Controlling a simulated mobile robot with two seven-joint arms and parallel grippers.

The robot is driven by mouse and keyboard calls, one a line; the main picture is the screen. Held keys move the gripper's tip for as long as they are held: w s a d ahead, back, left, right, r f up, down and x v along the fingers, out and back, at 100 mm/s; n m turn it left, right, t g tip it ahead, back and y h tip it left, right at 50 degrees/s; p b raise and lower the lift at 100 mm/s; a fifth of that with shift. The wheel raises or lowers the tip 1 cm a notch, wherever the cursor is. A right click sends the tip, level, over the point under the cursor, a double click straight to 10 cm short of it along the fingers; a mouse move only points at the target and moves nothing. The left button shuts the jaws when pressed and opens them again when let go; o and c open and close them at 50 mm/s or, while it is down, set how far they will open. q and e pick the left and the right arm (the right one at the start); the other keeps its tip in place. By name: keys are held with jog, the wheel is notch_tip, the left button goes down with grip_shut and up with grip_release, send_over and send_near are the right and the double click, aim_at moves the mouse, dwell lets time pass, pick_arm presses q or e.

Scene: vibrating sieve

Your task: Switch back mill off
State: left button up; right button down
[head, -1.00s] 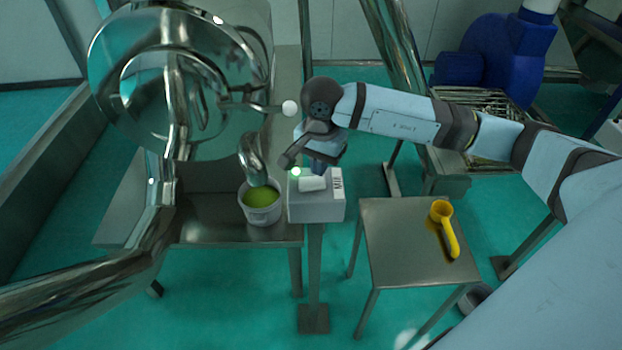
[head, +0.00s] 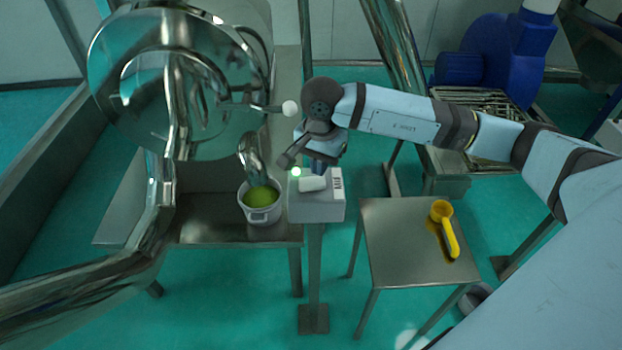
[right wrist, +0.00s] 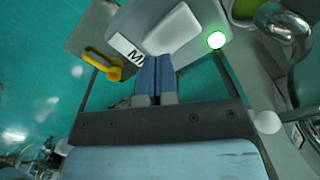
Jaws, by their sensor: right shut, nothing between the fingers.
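The mill's switch box (head: 316,208) stands on a post in the middle of the head view, with a label (head: 338,184) on its top. A white rocker switch (head: 312,184) sits on the box, and a green lamp (head: 296,171) beside it is lit. In the right wrist view the rocker (right wrist: 172,29) and the lit lamp (right wrist: 216,40) show clearly. My right gripper (head: 318,168) is shut and empty, its fingertips (right wrist: 155,58) at the box close to the rocker; I cannot tell whether they touch it. My left gripper is not in view.
A shiny metal mill (head: 180,80) stands at left, its spout over a white bucket (head: 262,213) with green contents. A small metal table (head: 400,245) with a yellow scoop (head: 446,228) stands right of the box. A white-knobbed lever (head: 290,108) is near my right wrist.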

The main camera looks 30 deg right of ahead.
aim_at(319, 180)
jog(key=shift+f+b, duration=1.25)
jog(key=shift+f, duration=0.1)
dwell(0.7)
jog(key=shift+r, duration=0.1)
jog(key=shift+r+p, duration=1.45)
jog(key=shift+r, duration=2)
